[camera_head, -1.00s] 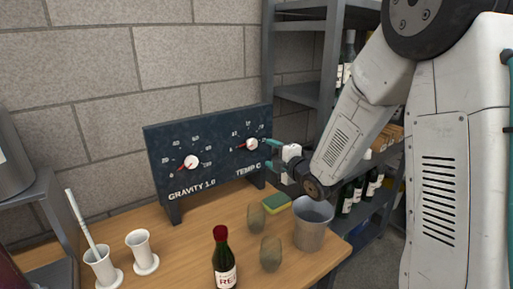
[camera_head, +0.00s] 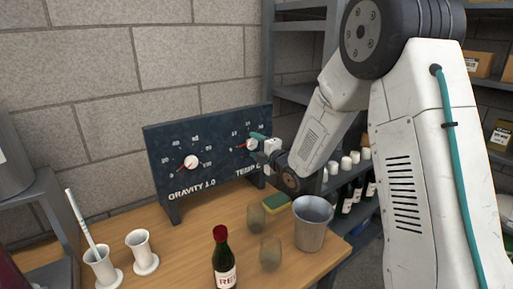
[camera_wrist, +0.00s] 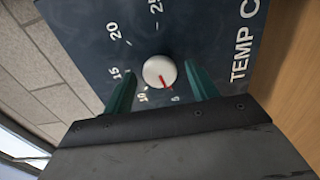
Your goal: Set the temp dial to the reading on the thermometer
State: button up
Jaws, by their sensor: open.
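The temp dial (camera_wrist: 159,72) is a white round knob with a red pointer on a dark panel (camera_head: 155,150). In the wrist view the pointer lies between the 5 and 10 marks, nearer the 5. My gripper (camera_wrist: 160,70) is open, its teal fingers on either side of the knob with small gaps showing. In the head view my gripper (camera_head: 256,142) partly covers this dial. A thin white stick (camera_head: 80,218), perhaps the thermometer, stands tilted in a white cylinder (camera_head: 102,268) at the left. No reading on it is legible.
A gravity dial (camera_head: 191,162) sits on the panel's left half. A red-capped bottle (camera_head: 225,262), a metal bucket (camera_head: 312,224), a sponge (camera_head: 276,202), two brownish objects (camera_head: 256,218) and an empty white cylinder (camera_head: 142,252) stand on the table. Shelves with bottles are behind my arm.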

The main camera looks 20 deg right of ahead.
jog(key=c, duration=1)
jog(key=shift+o, duration=0.2)
